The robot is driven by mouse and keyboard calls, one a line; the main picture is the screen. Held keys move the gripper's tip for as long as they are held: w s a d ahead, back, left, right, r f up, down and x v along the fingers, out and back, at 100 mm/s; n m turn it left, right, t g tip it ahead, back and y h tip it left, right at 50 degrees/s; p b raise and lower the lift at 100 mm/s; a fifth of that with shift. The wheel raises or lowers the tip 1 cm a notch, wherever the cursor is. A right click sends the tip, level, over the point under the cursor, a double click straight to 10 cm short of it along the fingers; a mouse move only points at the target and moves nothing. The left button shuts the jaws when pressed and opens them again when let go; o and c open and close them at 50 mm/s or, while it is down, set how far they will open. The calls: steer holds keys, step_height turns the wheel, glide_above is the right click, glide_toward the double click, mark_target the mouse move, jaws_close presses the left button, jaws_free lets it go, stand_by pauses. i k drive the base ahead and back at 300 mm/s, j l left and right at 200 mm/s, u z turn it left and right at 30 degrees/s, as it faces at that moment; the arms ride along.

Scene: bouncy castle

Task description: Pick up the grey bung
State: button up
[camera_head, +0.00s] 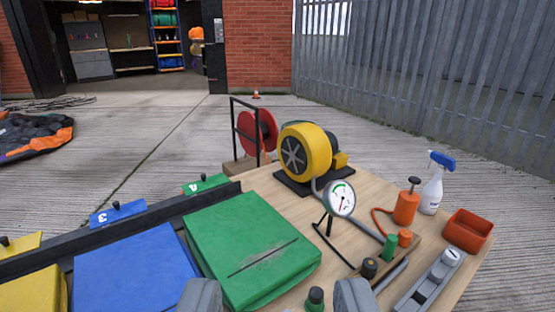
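A small dark grey plug with a tan top (369,268) stands at the near end of a wooden strip on the workbench; it looks most like the grey bung. A green bung (389,248) and an orange bung (404,239) stand behind it in the same row. Another dark plug with a green tint (315,299) stands at the bottom edge, partly cut off. My gripper (278,300) shows as two grey fingertips spread wide at the bottom. It is open, with nothing held, and the tan-topped plug lies beyond its right finger.
On the workbench (263,186) stand a yellow blower (306,150), a dial gauge (340,198), an orange pump (405,206), a spray bottle (433,187) and an orange tray (468,231). A folded green sheet (250,245) lies left. A grey tube lies right of the plugs.

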mark_target(436, 276)
steer(key=k+l+u, duration=0.1)
steer(key=k+u, duration=0.7)
steer(key=k+j+u, duration=0.1)
steer(key=u, duration=0.3)
steer(key=k+z, duration=0.1)
steer(key=z, duration=1.7)
steer(key=i, duration=1.3)
